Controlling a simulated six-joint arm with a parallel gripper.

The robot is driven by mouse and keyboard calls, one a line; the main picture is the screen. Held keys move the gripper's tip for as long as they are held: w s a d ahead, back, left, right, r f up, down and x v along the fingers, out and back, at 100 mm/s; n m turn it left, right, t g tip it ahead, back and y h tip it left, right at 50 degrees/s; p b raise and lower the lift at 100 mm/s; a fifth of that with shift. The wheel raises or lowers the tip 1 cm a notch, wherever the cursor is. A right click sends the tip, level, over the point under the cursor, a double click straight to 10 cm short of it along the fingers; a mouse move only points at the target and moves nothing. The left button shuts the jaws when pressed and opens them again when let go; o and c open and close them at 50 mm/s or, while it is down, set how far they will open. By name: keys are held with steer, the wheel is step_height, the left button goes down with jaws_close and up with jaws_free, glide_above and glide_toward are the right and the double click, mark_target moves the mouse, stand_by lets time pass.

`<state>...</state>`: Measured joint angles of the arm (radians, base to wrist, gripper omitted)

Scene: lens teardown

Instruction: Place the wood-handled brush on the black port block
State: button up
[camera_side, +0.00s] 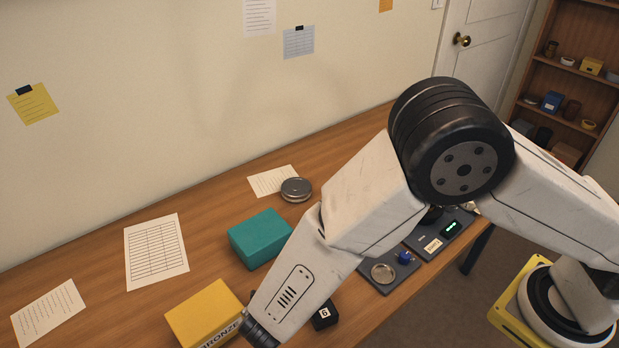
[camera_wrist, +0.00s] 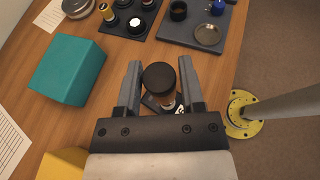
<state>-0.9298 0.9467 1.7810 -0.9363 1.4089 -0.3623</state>
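My gripper (camera_wrist: 161,62) shows in the wrist view with a finger on each side of an upright object with a round black top (camera_wrist: 159,76) and a brown, wood-like part beneath. It looks like the wood-handled brush. The fingers are close to its sides; I cannot tell whether they touch it. Under it is a black block with a white label, probably the port block; it also shows in the side view (camera_side: 326,316), labelled 6. The top hides where brush and block meet. In the side view my arm hides the brush, and my fingers are not visible.
A teal box (camera_wrist: 67,69) stands to the left, and a yellow box (camera_side: 205,313) lies nearer the front. Dark trays (camera_wrist: 174,39) with a round metal dish (camera_wrist: 207,35) and small parts lie beyond. A round metal tin (camera_side: 296,189) sits near the back.

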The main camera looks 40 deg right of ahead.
steer(key=shift+o, duration=0.9)
steer(key=shift+r, duration=0.1)
steer(key=shift+r, duration=0.1)
steer(key=v, duration=0.7)
steer(key=shift+a, duration=0.2)
steer(key=shift+s, duration=0.1)
steer(key=d+r+m+g+y, duration=0.1)
steer(key=d+r+m+y, duration=0.1)
steer(key=d+m+y, duration=0.4)
steer(key=s+d+r+m+g+y, duration=0.1)
steer(key=d+r+m+y, duration=0.2)
steer(key=d+m, duration=1.3)
steer(key=d+y, duration=0.3)
steer(key=d, duration=0.1)
steer(key=shift+s+d+m+g, duration=0.2)
steer(key=shift+s+m+g, duration=0.1)
